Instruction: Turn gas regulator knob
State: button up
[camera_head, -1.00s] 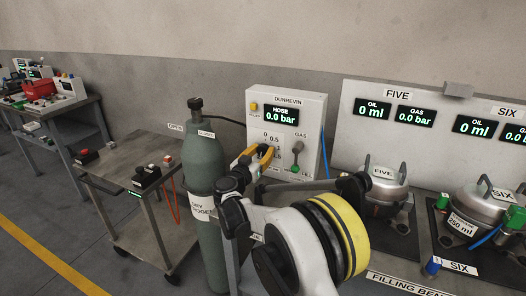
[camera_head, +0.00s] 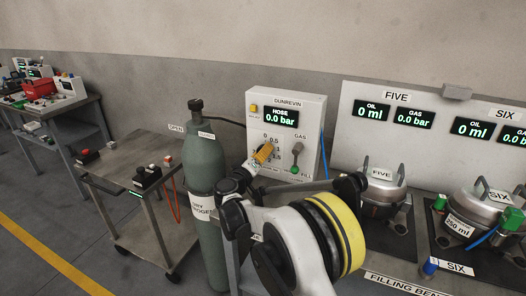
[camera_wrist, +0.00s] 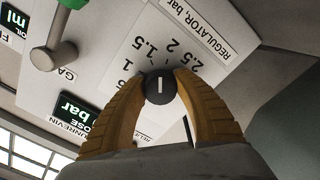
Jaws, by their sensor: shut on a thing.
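The regulator knob (camera_wrist: 160,88) is a small dark round knob with a white mark, seen in the wrist view on a white dial plate printed with numbers. My gripper (camera_wrist: 161,82) has its two yellow fingers closed on the knob's sides, one on each side. In the head view my gripper (camera_head: 265,152) reaches the lower front of the white DUNREVIN panel (camera_head: 312,122) and hides the knob. The hose display (camera_head: 281,117) on this panel reads 0.0 bar.
A green-tipped gas lever (camera_head: 295,168) sits right of the dial; it shows at the wrist view's upper left. A grey-green cylinder (camera_head: 206,165) stands close left of my arm. Silver compressors (camera_head: 384,186) stand on the bench to the right.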

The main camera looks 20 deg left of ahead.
jog(key=n, duration=0.4)
jog(key=shift+n, duration=0.3)
jog(key=n+p, duration=0.1)
jog(key=n, duration=0.9)
jog(key=shift+r+n, duration=0.1)
jog(key=shift+n, duration=0.3)
jog(key=n, duration=0.4)
jog(key=shift+n, duration=0.4)
jog(key=shift+r, duration=0.1)
jog(key=o, duration=1.2)
